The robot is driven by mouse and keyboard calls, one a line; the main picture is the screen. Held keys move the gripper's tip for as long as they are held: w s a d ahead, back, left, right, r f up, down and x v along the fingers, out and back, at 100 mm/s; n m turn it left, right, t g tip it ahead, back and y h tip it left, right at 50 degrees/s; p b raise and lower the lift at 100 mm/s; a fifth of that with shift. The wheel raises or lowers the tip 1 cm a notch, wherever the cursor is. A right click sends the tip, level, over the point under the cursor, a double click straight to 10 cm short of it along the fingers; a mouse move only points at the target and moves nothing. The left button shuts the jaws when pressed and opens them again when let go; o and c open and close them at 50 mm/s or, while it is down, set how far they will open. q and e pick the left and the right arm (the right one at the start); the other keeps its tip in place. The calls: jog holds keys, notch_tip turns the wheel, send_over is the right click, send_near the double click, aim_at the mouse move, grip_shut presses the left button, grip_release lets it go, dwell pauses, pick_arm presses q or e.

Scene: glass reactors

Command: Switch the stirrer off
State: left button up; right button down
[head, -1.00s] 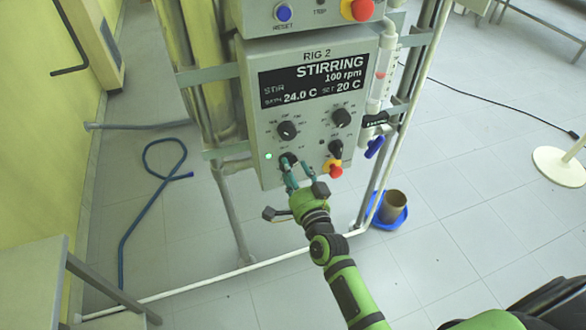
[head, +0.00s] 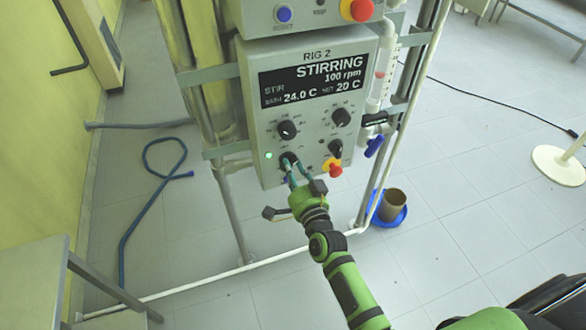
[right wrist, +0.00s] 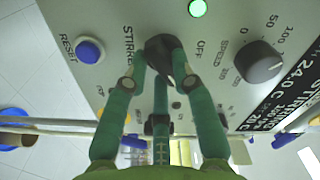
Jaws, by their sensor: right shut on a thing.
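The RIG 2 control box (head: 262,128) is on the frame in the middle of the head view. My right gripper (head: 295,168) is shut on this knob. In the right wrist view, both fingers touch the black knob (right wrist: 160,48), between the STIRRER and OFF labels. The fingers partly hide the knob, and its exact setting is unclear. My left gripper is out of view.
A red emergency button (head: 333,168) is just right of my gripper. Other knobs (head: 288,130) sit above. A blue bowl (head: 396,216) stands on the floor.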

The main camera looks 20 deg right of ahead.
jog(key=n+p, duration=0.3)
jog(key=n, duration=0.7)
jog(key=shift+d+r+n+p, duration=0.1)
jog(key=shift+r+n+p, duration=0.05)
jog(key=shift+n+p, duration=0.2)
jog(key=shift+n, duration=0.25)
jog(key=c, duration=1)
grip_release()
jog(key=s, duration=1.2)
jog(key=shift+d, duration=0.2)
